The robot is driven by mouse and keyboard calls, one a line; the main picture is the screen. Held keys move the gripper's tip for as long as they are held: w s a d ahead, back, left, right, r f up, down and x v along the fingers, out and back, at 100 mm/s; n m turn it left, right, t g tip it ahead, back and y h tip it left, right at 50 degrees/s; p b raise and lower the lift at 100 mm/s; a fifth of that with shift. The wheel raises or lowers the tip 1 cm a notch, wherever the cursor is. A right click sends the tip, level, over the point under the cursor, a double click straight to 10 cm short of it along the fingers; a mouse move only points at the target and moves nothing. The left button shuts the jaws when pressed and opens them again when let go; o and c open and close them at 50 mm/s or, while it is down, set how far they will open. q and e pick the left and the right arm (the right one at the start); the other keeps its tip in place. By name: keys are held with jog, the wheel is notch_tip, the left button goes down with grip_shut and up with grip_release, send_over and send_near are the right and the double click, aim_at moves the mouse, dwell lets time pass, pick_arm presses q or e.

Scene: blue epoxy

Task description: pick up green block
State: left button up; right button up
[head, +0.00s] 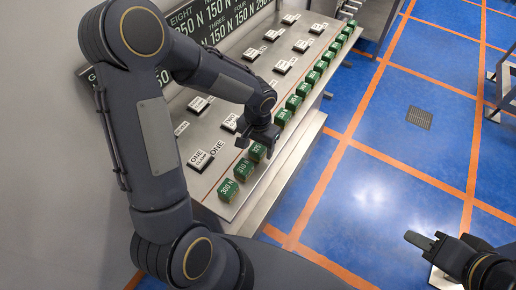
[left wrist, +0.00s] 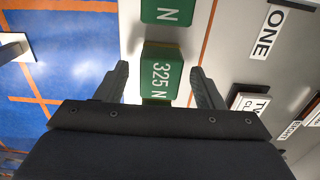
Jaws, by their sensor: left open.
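Several green blocks with white force labels stand in a row along the front edge of a metal bench. My left gripper (head: 258,140) is open over the near part of this row. In the left wrist view its fingertips (left wrist: 160,82) lie either side of the block marked 325 N (left wrist: 160,70), with gaps on both sides; I cannot tell how far above it they are. That block's lower end is hidden by the gripper. Another green block (left wrist: 166,11) is at the top of that view. The nearest block (head: 228,190) is marked 300 N. My right gripper (head: 425,241) is away over the floor.
The metal bench (head: 217,173) also carries white label plates, among them one marked ONE (head: 200,160). A dark sign (head: 215,22) stands along its back. Blue floor with orange lines (head: 390,150) lies open to the right. A metal frame (head: 503,85) stands at the right edge.

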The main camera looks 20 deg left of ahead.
pick_arm(q)
jog(key=shift+f, duration=0.8)
jog(key=c, duration=1.1)
